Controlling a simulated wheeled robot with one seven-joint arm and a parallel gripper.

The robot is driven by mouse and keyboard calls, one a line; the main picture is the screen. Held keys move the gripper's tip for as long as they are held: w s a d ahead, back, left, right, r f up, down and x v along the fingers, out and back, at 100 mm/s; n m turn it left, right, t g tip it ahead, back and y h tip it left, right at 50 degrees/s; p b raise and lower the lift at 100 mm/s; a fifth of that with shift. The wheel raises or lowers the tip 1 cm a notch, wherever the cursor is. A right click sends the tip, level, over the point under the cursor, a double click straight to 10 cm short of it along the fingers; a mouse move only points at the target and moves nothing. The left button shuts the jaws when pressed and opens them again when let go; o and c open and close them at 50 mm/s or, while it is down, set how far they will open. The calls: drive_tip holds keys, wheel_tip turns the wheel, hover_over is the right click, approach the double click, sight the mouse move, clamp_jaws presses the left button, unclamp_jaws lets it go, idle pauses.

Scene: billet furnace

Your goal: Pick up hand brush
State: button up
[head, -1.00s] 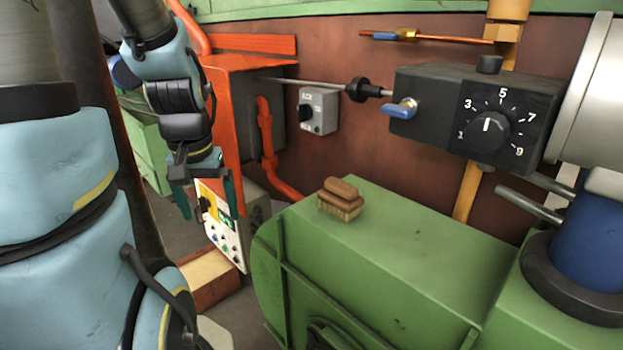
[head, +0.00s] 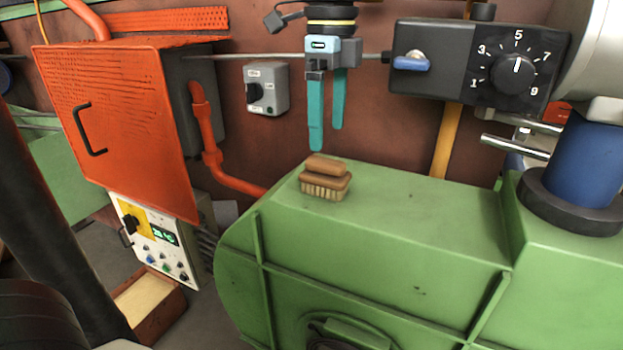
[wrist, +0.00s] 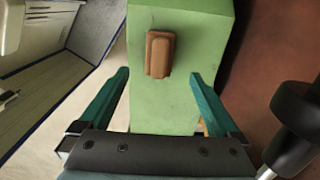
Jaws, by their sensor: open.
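The hand brush (head: 325,183) has a brown wooden handle block and pale bristles. It rests bristles down on the flat top of the green housing (head: 420,215), near its left end. My gripper (head: 327,138) has two teal fingers, pointing down and spread apart with nothing between them. In the head view it hangs just above and behind the brush, apart from it. In the wrist view the brush (wrist: 160,54) lies beyond the fingertips, roughly midway between them, with its long side running away from my gripper.
A black dial box (head: 480,65) with a blue lever stands right of my gripper, and a thin rod runs behind it. A grey switch box (head: 267,88) is on the brown wall. An orange cabinet (head: 115,125) stands at left. The green top right of the brush is clear.

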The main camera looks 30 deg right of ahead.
sight(330, 161)
drive_tip(key=f+p, duration=0.1)
drive_tip(key=f, duration=0.4)
drive_tip(key=f+p, duration=0.1)
drive_tip(key=f, duration=0.1)
drive_tip(key=shift+s+d+f+p, duration=0.1)
drive_tip(key=shift+s+f+p, duration=0.05)
drive_tip(key=shift+s+p, duration=0.15)
drive_tip(key=shift+c, duration=0.2)
drive_tip(key=c, duration=1.5)
